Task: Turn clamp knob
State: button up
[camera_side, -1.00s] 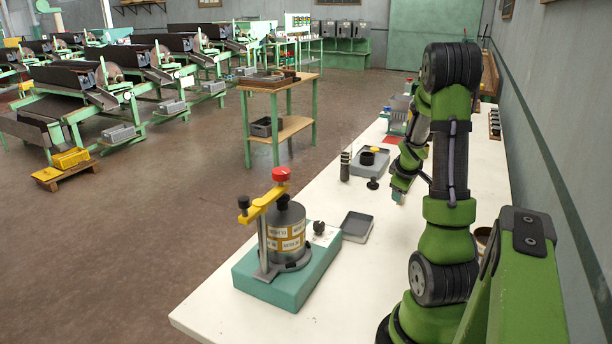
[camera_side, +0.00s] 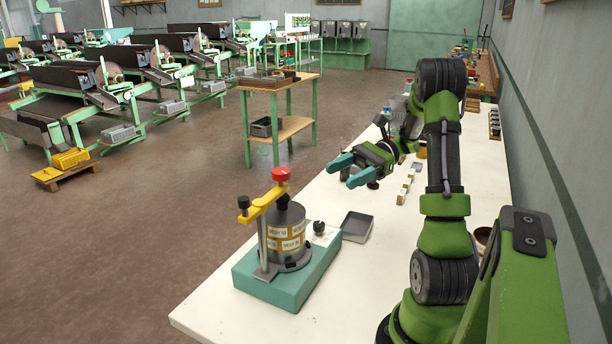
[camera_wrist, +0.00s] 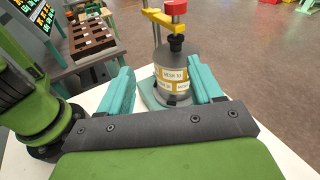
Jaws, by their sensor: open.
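The clamp stands on a teal base (camera_side: 290,285), near the front of the white table. Its yellow arm (camera_side: 262,207) carries a red knob (camera_side: 281,174) on top and a black knob (camera_side: 243,202) at its left end. The red knob also shows at the top edge of the wrist view (camera_wrist: 176,7). Below the arm is a grey canister (camera_side: 286,240) with "MESH" labels and a black top piece (camera_wrist: 176,42). My gripper (camera_side: 349,170) is open and empty, its teal fingers apart. It is behind and right of the clamp, apart from it, with the canister framed between its fingers in the wrist view.
A grey tray (camera_side: 357,226) lies right of the clamp base. Small light blocks (camera_side: 405,187) stand in a row near my arm. A wooden-topped stand (camera_side: 280,82) is beyond the table's left edge. A wall borders the right side. Table near the front is clear.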

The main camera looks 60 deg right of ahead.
aim_at(273, 174)
jog(key=w+a+r, duration=0.1)
jog(key=w+a, duration=0.2)
jog(key=a, duration=0.1)
jog(key=w+a+r+m+t, duration=0.1)
jog(key=w+a, duration=0.3)
jog(key=a, duration=0.1)
jog(key=w+a+r+m+t, duration=0.1)
jog(key=w+a, duration=0.3)
jog(key=shift+a+y, duration=0.15)
jog(key=shift+y, duration=0.25)
